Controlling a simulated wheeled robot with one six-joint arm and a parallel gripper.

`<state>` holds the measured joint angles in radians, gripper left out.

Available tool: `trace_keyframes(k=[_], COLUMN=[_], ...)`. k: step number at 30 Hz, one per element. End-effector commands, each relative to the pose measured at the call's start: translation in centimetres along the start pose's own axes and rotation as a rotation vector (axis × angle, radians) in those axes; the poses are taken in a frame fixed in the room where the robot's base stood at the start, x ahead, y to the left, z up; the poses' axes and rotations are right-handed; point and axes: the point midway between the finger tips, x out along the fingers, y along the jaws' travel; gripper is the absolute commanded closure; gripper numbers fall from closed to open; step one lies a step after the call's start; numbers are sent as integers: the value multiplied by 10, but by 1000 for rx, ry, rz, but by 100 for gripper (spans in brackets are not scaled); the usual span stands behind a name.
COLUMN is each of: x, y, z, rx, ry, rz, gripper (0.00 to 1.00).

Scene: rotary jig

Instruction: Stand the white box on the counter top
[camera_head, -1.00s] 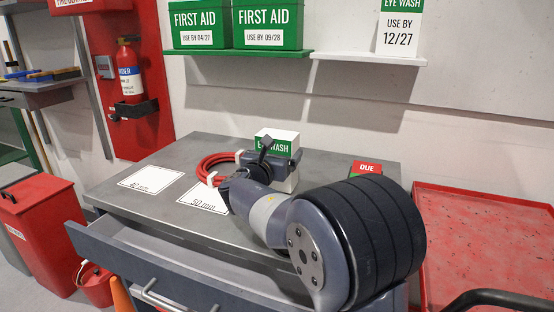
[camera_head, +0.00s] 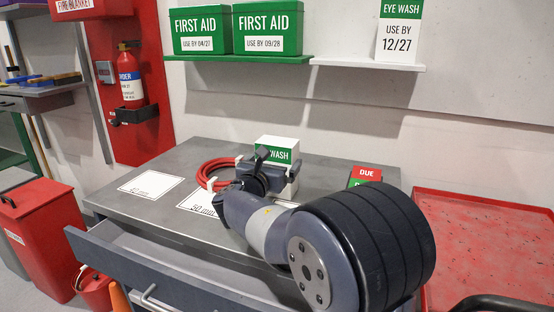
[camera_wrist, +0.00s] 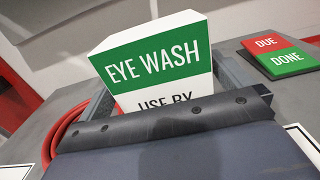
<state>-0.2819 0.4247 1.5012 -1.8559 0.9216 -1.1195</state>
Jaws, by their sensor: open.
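A white box with a green EYE WASH band (camera_head: 275,143) stands upright on the grey counter top (camera_head: 330,172). My gripper (camera_head: 276,168) is open in front of it at low height. In the wrist view the box (camera_wrist: 155,62) rises behind the dark gripper edge, with a grey finger showing on each side of it. The gripper hides its lower part, so I cannot tell whether the fingers touch it.
A red hose coil (camera_head: 215,170) and white marked outlines (camera_head: 152,185) lie left of the box. A DUE/DONE sign (camera_head: 366,174) is at right. Another eye wash box (camera_head: 398,32) stands on the white shelf (camera_head: 368,64). The drawer (camera_head: 150,262) below is open.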

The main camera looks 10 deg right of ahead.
Motion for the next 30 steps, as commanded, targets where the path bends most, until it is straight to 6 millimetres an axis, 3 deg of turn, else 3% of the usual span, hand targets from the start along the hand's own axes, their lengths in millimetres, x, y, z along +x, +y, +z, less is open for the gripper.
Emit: trace_keyframes(k=[6,13,18,30], x=[-51,-88,-98,-98], y=[1,1,0,0], z=[2,1,1,0], rx=[1,1,1,1], ry=[0,1,-1,0], rz=[5,3,1,0], gripper=[0,0,0,0])
